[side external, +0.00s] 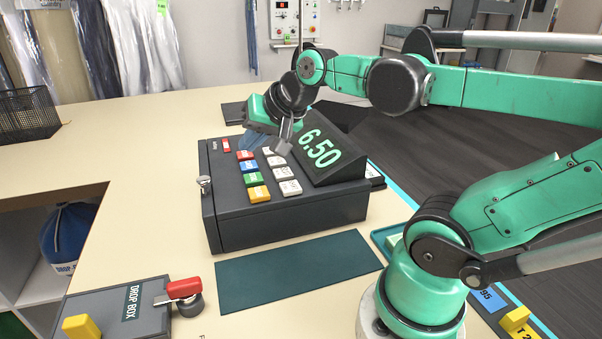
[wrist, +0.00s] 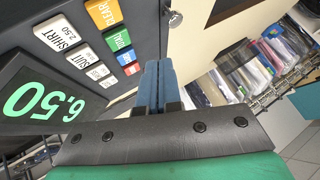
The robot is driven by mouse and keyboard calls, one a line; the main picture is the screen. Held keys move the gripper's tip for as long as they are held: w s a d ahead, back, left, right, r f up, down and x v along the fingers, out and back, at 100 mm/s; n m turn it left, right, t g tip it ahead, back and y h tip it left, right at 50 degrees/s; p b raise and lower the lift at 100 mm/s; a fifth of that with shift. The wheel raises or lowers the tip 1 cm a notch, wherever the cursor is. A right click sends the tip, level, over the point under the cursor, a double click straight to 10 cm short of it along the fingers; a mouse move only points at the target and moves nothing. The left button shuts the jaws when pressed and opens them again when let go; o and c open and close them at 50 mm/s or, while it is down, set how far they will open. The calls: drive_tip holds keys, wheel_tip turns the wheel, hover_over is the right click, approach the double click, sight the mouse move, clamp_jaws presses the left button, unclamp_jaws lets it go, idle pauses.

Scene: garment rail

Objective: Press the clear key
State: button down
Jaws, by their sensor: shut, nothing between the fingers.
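The clear key is the orange key (side external: 259,194) at the near end of the coloured column on the dark register (side external: 290,212). In the wrist view the orange key (wrist: 104,12) reads CLEAR and lies at the top, left of my fingers. The display (side external: 320,150) shows 6.50.
Green (side external: 252,180), blue (side external: 249,168) and red keys continue the coloured column. White keys (side external: 290,187), including SHIRT, stand beside it. The tilted display rises close to my gripper. A drop box (side external: 125,310) with a red handle stands at the front left. A dark green mat (side external: 298,270) lies in front.

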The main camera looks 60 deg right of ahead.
sight(261, 193)
drive_tip(key=shift+w+d+r+m, duration=0.15)
drive_tip(key=shift+d+r+m, duration=0.65)
drive_tip(key=shift+m, duration=0.3)
drive_tip(key=shift+f, duration=0.15)
drive_tip(key=shift+f, duration=4.35)
drive_tip(key=shift+f, duration=0.1)
drive_tip(key=shift+f, duration=0.3)
drive_tip(key=shift+f, duration=0.4)
drive_tip(key=shift+r, duration=0.8)
